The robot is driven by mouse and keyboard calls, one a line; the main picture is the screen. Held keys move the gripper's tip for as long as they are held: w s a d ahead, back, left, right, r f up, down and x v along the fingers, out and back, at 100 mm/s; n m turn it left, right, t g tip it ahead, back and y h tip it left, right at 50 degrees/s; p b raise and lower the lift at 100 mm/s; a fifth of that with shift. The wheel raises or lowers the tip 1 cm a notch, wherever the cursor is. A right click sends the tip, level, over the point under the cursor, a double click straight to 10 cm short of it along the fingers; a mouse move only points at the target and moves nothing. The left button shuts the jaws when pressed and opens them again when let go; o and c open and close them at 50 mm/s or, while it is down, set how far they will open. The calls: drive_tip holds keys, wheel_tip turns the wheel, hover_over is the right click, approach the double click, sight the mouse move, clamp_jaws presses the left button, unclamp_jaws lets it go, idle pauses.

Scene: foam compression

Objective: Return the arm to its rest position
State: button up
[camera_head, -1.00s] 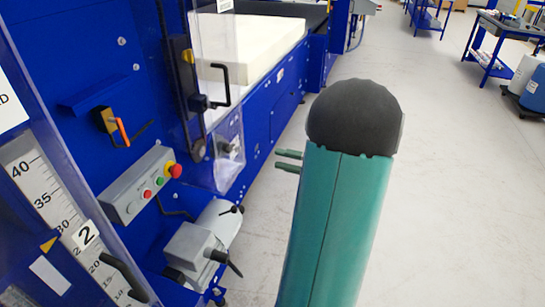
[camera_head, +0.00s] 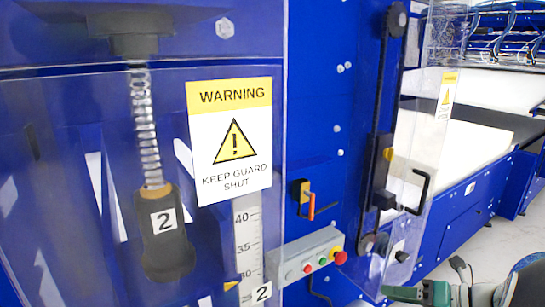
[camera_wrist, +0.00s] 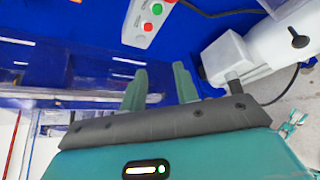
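My gripper (camera_wrist: 160,82) shows in the wrist view with its two green fingers apart and nothing between them. It is in front of the blue machine, below the control box (camera_wrist: 150,18) in the picture. In the head view, part of my green arm shows at the lower right edge, in front of the machine's lower side. Most of the arm is outside that view.
The blue machine (camera_head: 310,100) fills most of the head view. It has a clear guard with a warning sign (camera_head: 229,140), a grey control box (camera_head: 306,258) and a black handle (camera_head: 418,190). White foam (camera_head: 450,143) lies on the bed behind. A grey-white unit (camera_wrist: 235,55) is close to my gripper's right.

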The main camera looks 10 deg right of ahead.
drive_tip(key=s+a+r+m+g+h, duration=0.1)
drive_tip(key=s+a+m+h, duration=0.1)
drive_tip(key=a+m, duration=0.5)
drive_tip(key=s+a+r+m+g+h, duration=0.1)
drive_tip(key=a+m, duration=0.6)
drive_tip(key=m, duration=0.8)
drive_tip(key=s+a+r+m+g+h, duration=0.1)
drive_tip(key=s+a+m+h, duration=0.3)
drive_tip(key=m, duration=0.8)
drive_tip(key=a+g+h, duration=0.1)
drive_tip(key=a+h, duration=0.1)
drive_tip(key=a, duration=0.1)
drive_tip(key=shift+s+r+g+h, duration=0.25)
drive_tip(key=shift+g+h, duration=0.05)
drive_tip(key=shift+h, duration=0.1)
drive_tip(key=shift+c, duration=0.5)
